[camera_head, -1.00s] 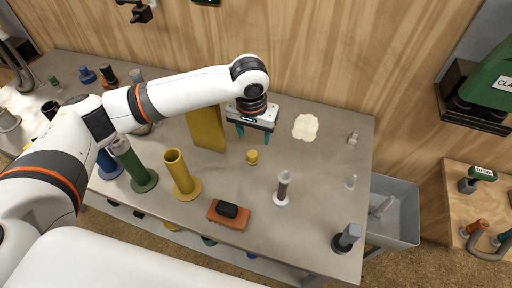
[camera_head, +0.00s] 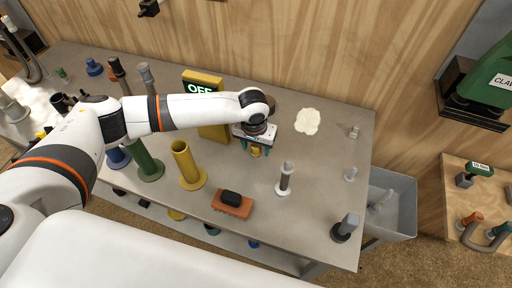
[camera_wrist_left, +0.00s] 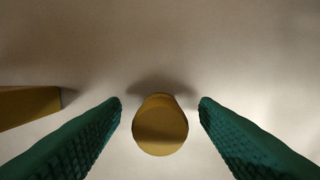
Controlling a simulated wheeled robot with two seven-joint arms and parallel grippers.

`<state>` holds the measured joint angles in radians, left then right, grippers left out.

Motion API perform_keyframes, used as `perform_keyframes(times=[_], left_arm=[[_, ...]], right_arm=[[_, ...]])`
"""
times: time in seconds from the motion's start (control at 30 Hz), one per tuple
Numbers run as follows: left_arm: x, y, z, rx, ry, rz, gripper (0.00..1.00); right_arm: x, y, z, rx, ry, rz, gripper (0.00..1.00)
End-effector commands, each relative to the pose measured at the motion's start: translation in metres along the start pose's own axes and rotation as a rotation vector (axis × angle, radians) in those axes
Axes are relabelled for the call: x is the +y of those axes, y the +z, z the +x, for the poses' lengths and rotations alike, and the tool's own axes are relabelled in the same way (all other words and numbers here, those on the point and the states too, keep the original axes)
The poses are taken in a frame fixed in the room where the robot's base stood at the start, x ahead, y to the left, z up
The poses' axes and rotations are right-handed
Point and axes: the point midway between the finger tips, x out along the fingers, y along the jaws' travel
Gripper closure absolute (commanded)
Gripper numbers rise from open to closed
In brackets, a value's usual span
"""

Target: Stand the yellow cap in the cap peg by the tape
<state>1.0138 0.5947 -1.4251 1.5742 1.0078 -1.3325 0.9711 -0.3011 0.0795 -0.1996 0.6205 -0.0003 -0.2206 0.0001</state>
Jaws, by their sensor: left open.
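The yellow cap (camera_head: 255,152) stands on the grey table between the fingers of my left gripper (camera_head: 255,149). In the left wrist view the cap (camera_wrist_left: 160,126) is seen from above. The green fingers of my left gripper (camera_wrist_left: 160,108) are open on either side of it, with a gap on each side. A grey peg with a white base (camera_head: 285,178) stands to the right of the cap. A smaller pale peg (camera_head: 350,174) stands farther right. I cannot tell which one is the cap peg, and I cannot make out the tape. My right gripper is not in view.
A yellow block with an OFF display (camera_head: 213,132) stands just left of my gripper. A yellow tube (camera_head: 187,165), a green tube (camera_head: 147,162) and a brush (camera_head: 232,204) are nearby. A grey bin (camera_head: 398,226) hangs beyond the right edge. A pale patch (camera_head: 307,121) lies behind.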

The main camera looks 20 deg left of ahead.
Motion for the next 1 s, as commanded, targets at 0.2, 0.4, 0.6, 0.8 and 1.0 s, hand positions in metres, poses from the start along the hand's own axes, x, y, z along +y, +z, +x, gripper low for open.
perform_keyframes(times=[0.2, 0.4, 0.6, 0.8, 1.0], left_arm=[[0.0, 0.0, 0.0, 0.0, 0.0, 0.0, 0.73], [0.0, 0.0, -0.001, 0.0, 0.0, 0.0, 0.92], [0.0, 0.001, -0.003, 0.0, -0.001, -0.001, 0.92], [-0.001, 0.004, -0.032, -0.002, -0.003, 0.0, 0.92], [0.0, 0.01, -0.072, -0.003, -0.002, -0.001, 0.92]], right_arm=[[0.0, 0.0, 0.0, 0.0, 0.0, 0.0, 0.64], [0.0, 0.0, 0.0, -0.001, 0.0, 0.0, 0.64], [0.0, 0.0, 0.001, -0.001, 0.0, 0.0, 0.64], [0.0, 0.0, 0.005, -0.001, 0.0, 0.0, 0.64], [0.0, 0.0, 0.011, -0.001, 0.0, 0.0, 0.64]])
